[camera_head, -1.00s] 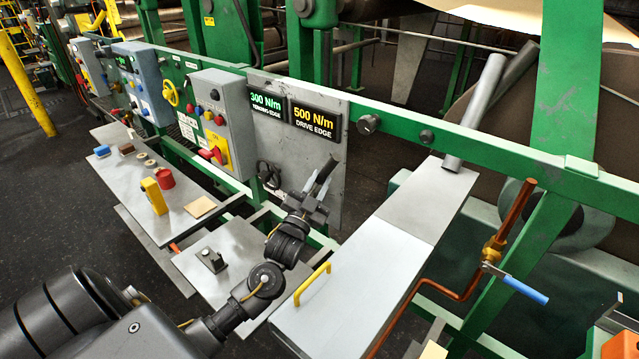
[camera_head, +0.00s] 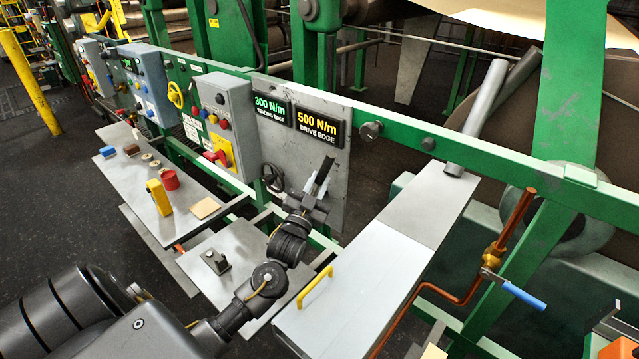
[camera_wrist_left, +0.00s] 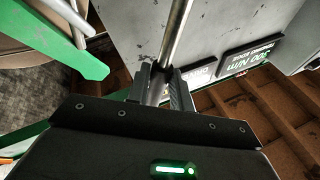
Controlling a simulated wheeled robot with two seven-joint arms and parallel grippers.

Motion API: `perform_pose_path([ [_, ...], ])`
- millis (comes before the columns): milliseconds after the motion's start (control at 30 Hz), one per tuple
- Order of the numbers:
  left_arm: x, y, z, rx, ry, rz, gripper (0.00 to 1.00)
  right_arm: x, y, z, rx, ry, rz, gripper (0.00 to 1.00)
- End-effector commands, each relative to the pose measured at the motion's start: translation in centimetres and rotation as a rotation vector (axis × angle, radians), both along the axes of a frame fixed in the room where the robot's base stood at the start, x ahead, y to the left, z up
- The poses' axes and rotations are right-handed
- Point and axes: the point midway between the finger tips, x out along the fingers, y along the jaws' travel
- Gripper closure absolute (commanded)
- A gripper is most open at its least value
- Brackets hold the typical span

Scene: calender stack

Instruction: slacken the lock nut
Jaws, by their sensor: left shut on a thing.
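My left gripper (camera_head: 319,190) is at the lower part of the upright grey panel (camera_head: 338,112), in front of its face. It is shut on a slim metal rod (camera_wrist_left: 177,35), which runs up from between its dark jaws (camera_wrist_left: 160,85) in the left wrist view. A black handwheel (camera_head: 272,177) is on the panel just left of the gripper. I cannot make out the lock nut itself; the gripper may cover it. My right gripper is not in view.
Two tension signs, 300 N/m (camera_head: 268,107) and 500 N/m (camera_head: 317,124), are on the panel. A grey cover with a yellow handle (camera_head: 315,287) lies right of my arm. A bench (camera_head: 125,170) with small items is at left. A green rail (camera_head: 480,155) runs behind.

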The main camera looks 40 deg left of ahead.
Motion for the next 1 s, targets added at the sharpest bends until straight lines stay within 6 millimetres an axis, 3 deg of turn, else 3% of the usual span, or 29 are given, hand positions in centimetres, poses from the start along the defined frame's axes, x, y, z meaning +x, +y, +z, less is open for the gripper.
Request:
perform_pose_path([
  [1000,0.1,0.9,0.4,-0.09,0.007,0.002,1.0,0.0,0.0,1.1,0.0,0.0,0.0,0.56],
])
